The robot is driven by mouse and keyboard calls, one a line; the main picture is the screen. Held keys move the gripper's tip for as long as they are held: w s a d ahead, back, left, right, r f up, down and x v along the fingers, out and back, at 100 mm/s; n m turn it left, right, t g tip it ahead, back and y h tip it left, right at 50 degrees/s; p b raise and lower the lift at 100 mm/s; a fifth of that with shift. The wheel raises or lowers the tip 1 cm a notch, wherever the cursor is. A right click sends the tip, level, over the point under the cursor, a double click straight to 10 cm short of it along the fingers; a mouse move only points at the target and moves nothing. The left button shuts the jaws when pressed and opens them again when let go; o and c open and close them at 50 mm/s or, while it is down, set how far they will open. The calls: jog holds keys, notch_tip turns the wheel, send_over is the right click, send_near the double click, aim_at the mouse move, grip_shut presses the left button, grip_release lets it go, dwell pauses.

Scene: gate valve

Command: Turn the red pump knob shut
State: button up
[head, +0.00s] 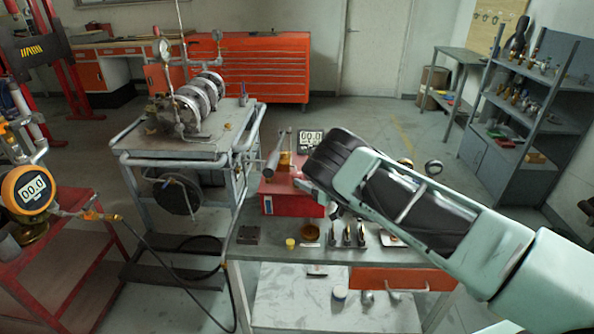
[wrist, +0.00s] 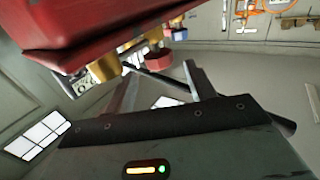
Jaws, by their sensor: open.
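The hand pump is a red box (head: 284,197) on the workbench in the head view, with brass fittings on top. In the wrist view its red body (wrist: 100,30) fills the top left, very close. A small red knob (wrist: 159,61) shows beyond my fingertips, near brass fittings (wrist: 104,68), and appears to lie between the two fingers in the picture. My gripper (wrist: 162,80) is open and empty. In the head view my gripper (head: 303,184) is at the right side of the red box, and the knob is hidden or too small to tell.
A grey pump handle (head: 275,157) and a digital gauge (head: 311,141) stand by the box. Small tools and a yellow-capped jar (head: 290,243) lie on the bench front. A cart with a valve assembly (head: 190,105) stands at left. A red tool chest (head: 250,65) is behind.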

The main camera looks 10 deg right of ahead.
aim_at(297, 173)
jog(key=shift+p+x, duration=0.35)
jog(key=shift+x, duration=2)
jog(key=c, duration=1)
